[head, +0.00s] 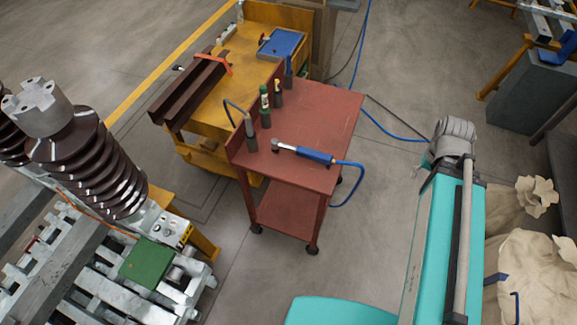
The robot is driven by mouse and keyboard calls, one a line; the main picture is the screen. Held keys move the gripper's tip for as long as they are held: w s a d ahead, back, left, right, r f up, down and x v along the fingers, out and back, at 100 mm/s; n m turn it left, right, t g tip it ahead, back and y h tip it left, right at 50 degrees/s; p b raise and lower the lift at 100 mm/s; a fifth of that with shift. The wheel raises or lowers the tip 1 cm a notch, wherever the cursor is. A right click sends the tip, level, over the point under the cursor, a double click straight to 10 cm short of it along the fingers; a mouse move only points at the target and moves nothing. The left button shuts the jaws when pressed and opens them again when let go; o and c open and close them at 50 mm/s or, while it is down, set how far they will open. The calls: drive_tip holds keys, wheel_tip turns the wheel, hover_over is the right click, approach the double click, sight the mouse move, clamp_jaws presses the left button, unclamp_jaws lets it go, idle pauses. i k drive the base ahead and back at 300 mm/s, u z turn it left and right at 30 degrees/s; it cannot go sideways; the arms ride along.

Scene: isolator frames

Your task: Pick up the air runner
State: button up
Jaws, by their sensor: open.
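The air runner (315,156) is a blue hand tool with a silver-grey head at its left end. It lies on the top of the red cart (322,107), near the front edge. A blue hose (357,180) leaves its right end, hangs over the cart's edge and curls down beside the cart. Nothing covers the tool. My gripper does not show in the head view, so its place relative to the tool cannot be seen.
Dark holders with bottles or tools (265,107) stand along the cart's left side. A yellow bench (240,60) with brown steel beams and a blue tray (281,44) stands behind. A ribbed brown insulator (90,165) rises at left. Floor right of the cart is mostly clear.

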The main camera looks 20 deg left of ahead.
sight(305, 153)
drive_tip(key=u, duration=0.05)
drive_tip(key=k, duration=0.3)
drive_tip(key=u, duration=0.8)
drive_tip(key=i, duration=1)
drive_tip(key=u, duration=0.6)
